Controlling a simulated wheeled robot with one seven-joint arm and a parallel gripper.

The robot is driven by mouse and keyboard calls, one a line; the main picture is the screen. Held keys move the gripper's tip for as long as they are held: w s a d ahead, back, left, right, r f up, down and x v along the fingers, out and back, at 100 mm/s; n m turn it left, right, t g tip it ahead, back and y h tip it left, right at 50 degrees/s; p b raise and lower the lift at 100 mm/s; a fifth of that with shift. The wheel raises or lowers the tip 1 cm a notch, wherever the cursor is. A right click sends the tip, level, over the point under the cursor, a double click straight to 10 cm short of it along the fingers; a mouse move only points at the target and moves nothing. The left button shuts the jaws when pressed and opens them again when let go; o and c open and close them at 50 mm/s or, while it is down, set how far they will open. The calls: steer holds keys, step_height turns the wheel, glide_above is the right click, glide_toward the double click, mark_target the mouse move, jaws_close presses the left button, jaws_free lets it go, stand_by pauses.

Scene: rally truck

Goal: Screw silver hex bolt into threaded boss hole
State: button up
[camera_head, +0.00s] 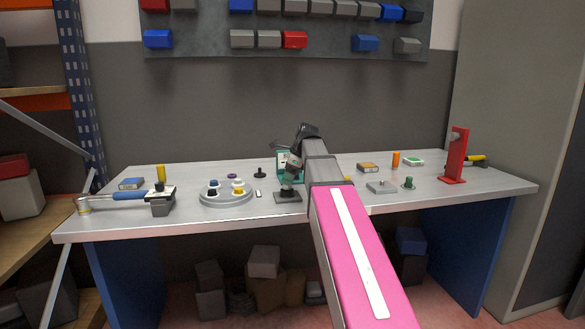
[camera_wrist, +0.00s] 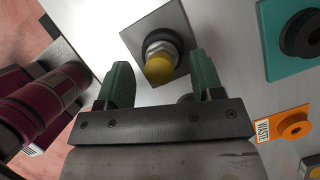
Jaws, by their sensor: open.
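In the wrist view, a grey square plate (camera_wrist: 138,37) carries a dark round boss (camera_wrist: 178,36). A silver, nut-like part (camera_wrist: 158,48) with a yellow rounded end (camera_wrist: 160,70) stands at the boss; it looks like the silver hex bolt, but how deep it sits cannot be told. My gripper (camera_wrist: 160,66) is open, its two green fingers on either side of the yellow end with visible gaps. In the head view, the plate (camera_head: 281,198) lies near the bench's front edge, below my gripper (camera_head: 291,172), whose fingertips are hard to make out there.
A round grey tray (camera_head: 226,201) with several pegs stands left on the bench (camera_head: 330,205). A red stand (camera_head: 455,158) is at the right.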

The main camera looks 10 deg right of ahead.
steer(key=shift+x, duration=0.85)
steer(key=c, duration=1)
steer(key=shift+m+t, duration=0.3)
steer(key=shift+m, duration=0.6)
steer(key=shift+m+t, duration=0.4)
steer(key=shift+m, duration=0.4)
steer(key=shift+h, duration=0.3)
steer(key=shift+m, duration=0.9)
steer(key=shift+t, duration=0.3)
